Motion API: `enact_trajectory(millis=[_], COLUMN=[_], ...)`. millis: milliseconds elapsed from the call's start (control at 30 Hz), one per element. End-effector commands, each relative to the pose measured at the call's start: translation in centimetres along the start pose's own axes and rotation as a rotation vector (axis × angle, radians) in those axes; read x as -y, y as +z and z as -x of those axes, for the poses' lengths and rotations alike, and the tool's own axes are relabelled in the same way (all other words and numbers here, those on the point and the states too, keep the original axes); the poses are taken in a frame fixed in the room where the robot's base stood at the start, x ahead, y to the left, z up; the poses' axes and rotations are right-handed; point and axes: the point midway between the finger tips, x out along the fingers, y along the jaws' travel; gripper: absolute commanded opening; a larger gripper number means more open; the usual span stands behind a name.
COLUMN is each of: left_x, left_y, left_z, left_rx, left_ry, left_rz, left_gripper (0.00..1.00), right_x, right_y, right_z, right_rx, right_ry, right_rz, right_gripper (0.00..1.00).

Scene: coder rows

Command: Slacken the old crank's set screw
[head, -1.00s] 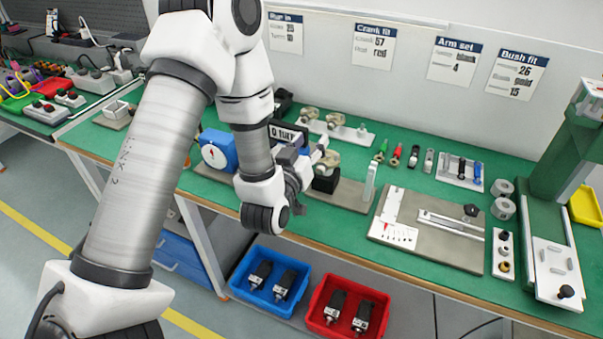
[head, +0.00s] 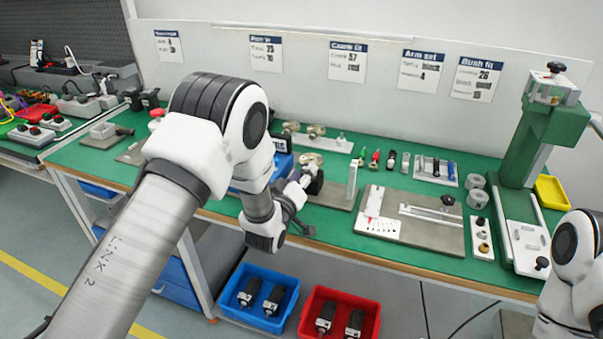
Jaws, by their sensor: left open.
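A brass-coloured crank part (head: 309,160) sits on a dark block on the grey fixture plate (head: 337,195) at the middle of the bench. Its set screw is too small to make out. My left gripper (head: 297,192) is open at the near left side of this part, close to it. My own wrist and forearm hide some of the area, and I cannot tell whether the fingers touch anything. Several small tools with green (head: 365,157), red (head: 375,159) and dark handles stand behind to the right. My right arm enters at the lower right; its gripper is out of view.
A grey board with a white scale and slide (head: 437,236) lies right of the fixture. A green press (head: 520,150) stands at the right end. Blue (head: 263,318) and red (head: 368,328) bins with black parts sit below the bench edge.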

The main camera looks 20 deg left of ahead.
Motion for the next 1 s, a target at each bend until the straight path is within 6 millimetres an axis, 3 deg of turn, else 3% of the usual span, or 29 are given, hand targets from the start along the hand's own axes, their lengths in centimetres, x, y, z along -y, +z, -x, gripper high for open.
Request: enact_trajectory(millis=[233, 267, 300, 400, 1000], left_x=[0.04, 0.04, 0.04, 0.04, 0.06], left_y=[0.02, 0.02, 0.01, 0.01, 0.01], left_z=[-0.38, -0.38, -0.37, -0.36, -0.35], left_rx=[0.0, 0.0, 0.0, 0.0, 0.0], left_ry=[0.0, 0.0, 0.0, 0.0, 0.0], left_rz=[0.0, 0.0, 0.0, 0.0, 0.169], left_gripper=[0.47, 0.44, 0.3, 0.0, 0.0], right_x=[0.0, 0.0, 0.0, 0.0, 0.0], right_y=[0.0, 0.0, 0.0, 0.0, 0.0], right_z=[-0.01, -0.01, -0.01, -0.01, -0.45], right_rx=[0.0, 0.0, 0.0, 0.0, 0.0], right_ry=[0.0, 0.0, 0.0, 0.0, 0.0], right_rz=[0.0, 0.0, 0.0, 0.0, 0.0], right_gripper=[0.4, 0.4, 0.4, 0.4, 0.4])
